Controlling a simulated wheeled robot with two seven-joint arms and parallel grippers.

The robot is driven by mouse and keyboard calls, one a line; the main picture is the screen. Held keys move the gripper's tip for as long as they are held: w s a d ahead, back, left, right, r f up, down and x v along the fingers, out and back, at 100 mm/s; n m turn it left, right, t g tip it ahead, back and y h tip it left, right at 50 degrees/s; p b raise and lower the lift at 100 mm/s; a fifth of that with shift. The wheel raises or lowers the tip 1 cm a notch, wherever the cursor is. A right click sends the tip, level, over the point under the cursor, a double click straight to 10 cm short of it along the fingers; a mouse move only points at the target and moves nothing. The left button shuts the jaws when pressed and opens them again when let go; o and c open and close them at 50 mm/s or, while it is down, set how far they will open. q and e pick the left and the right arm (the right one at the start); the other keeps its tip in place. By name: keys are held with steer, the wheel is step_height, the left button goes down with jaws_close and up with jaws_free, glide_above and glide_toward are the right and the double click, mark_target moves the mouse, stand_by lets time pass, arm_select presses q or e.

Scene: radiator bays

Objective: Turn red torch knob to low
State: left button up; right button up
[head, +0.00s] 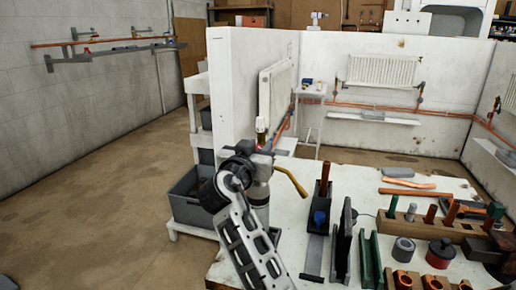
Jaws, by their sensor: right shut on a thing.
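A torch stands at the left edge of the white workbench (345,190). Its brass-coloured tube (290,178) bends out to the right, and a grey canister (257,198) shows beneath, partly behind my arm. My right gripper (262,152) is at the top of the torch, shut on a part of it. My dark wrist hides much of the torch head, and I cannot make out the red knob or its setting. A small pale piece with an orange tip (261,128) stands up just above the gripper. My left gripper is not in view.
Right of the torch are a dark stand (320,207), upright dark plates (343,240), a wooden rack (430,228) with several pieces, and a red-sided tin (440,253). A grey bin (190,205) sits on a shelf at left. White partition walls (245,85) stand behind.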

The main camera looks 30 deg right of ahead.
steer(key=n+t+y+p, duration=0.1)
steer(key=n+t+y, duration=0.1)
steer(key=t+y, duration=0.1)
steer(key=shift+s+r+n+p, duration=0.1)
steer(key=shift+r+n+p, duration=0.05)
steer(key=shift+n+p, duration=0.25)
steer(key=shift+t+y, duration=0.3)
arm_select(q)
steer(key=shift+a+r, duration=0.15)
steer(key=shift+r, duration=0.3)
arm_select(e)
steer(key=shift+n, duration=0.3)
steer(key=o, duration=0.9)
steer(key=shift+o, duration=0.2)
